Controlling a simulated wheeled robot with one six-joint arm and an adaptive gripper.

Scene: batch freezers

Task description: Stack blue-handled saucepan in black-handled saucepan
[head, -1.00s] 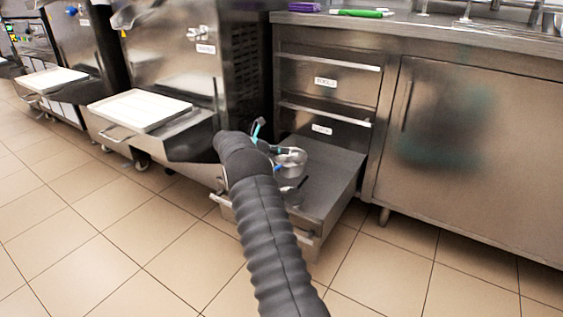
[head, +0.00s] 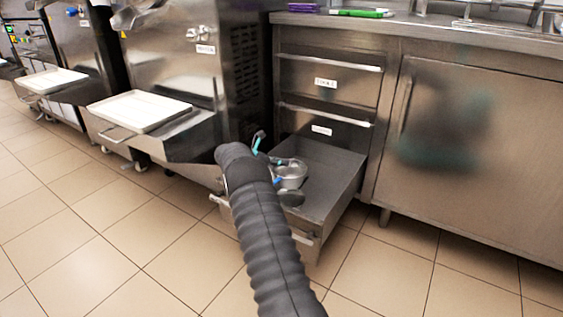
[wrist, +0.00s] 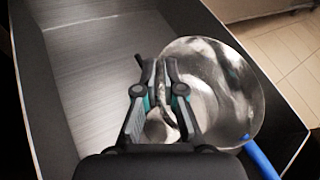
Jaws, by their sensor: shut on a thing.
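The blue-handled saucepan (wrist: 232,85) is a shiny metal pan inside the open drawer, with its blue handle (wrist: 262,160) toward the lower right in the wrist view. It also shows in the head view (head: 292,174). My gripper (wrist: 163,68) is shut on its left rim, one finger on each side of the wall. In the head view, a dark round shape (head: 291,197) lies just in front of the pan, low in the drawer. I cannot tell whether it is the black-handled saucepan. No black handle is clearly visible now.
The open metal drawer (head: 338,178) has free floor on the left in the wrist view. Its walls stand close around the pan. Two shut drawers and a cupboard (head: 470,150) stand beside it. A freezer with a white tray (head: 138,110) is at left.

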